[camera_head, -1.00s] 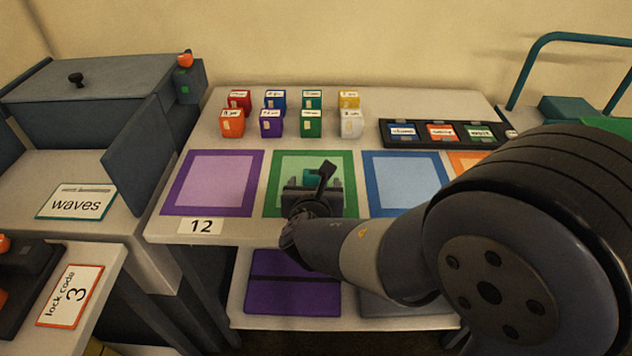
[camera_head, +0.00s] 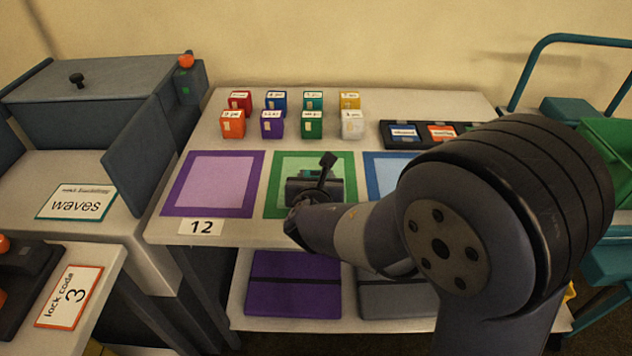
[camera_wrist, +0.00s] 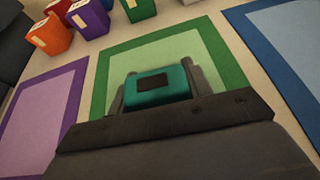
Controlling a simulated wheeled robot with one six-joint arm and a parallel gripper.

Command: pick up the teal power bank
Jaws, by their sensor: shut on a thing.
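The teal power bank (camera_wrist: 154,85) has a dark panel on its face and sits between the two fingers of my gripper (camera_wrist: 156,92) in the wrist view. The gripper is shut on it, one finger on each side. In the head view my gripper (camera_head: 313,180) is over the green-bordered mat, and only a small teal part of the power bank (camera_head: 308,174) shows. My own wrist hides the rest. I cannot tell whether the power bank is touching the mat or held just above it.
The green-bordered mat (camera_head: 345,206) lies between a purple-bordered mat (camera_head: 212,184) and a blue-bordered mat (camera_head: 372,184). Several small labelled boxes (camera_head: 272,122) stand behind them. A dark tray (camera_head: 390,143) with labelled cards is at the back right. A grey machine (camera_head: 90,100) stands left.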

